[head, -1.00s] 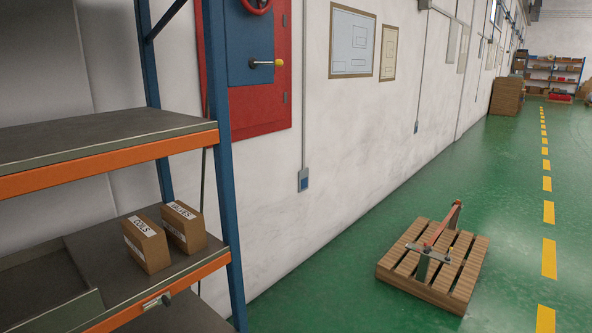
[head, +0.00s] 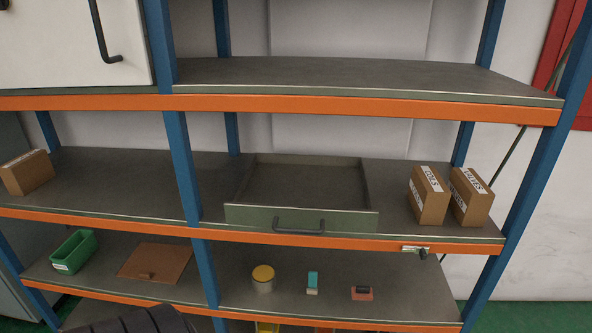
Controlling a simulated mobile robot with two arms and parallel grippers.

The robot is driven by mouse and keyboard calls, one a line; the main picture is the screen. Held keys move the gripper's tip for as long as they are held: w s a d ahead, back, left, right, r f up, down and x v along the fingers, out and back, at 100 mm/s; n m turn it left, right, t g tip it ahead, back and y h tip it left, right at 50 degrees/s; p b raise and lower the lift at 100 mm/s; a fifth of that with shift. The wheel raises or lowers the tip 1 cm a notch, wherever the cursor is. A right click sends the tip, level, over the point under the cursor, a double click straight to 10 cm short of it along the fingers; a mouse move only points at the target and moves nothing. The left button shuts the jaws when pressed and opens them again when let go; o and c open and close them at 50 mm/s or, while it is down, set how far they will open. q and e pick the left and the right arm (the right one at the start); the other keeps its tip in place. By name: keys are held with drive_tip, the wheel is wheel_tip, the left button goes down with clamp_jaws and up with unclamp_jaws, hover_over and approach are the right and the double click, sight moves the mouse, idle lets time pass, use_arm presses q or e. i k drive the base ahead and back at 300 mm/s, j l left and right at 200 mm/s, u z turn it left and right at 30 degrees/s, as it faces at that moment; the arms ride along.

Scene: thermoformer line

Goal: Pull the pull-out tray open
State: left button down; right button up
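The pull-out tray (head: 244,214) is a shallow grey-green drawer on the middle shelf, in the right bay of the rack. Its front panel stands at the shelf's front edge, just above the orange beam, and carries a dark bar handle (head: 299,232). The tray's inside shows from above and looks empty. Neither of my grippers is in view, and nothing touches the handle.
Two cartons (head: 429,195) (head: 470,197) stand right of the tray. A small latch-like fitting (head: 415,250) is on the beam below them. A yellow-lidded can (head: 263,279) and small items are on the lower shelf. A blue upright (head: 183,165) stands left of the tray.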

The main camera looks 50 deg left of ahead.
sight(298, 194)
drive_tip(key=u, duration=1.55)
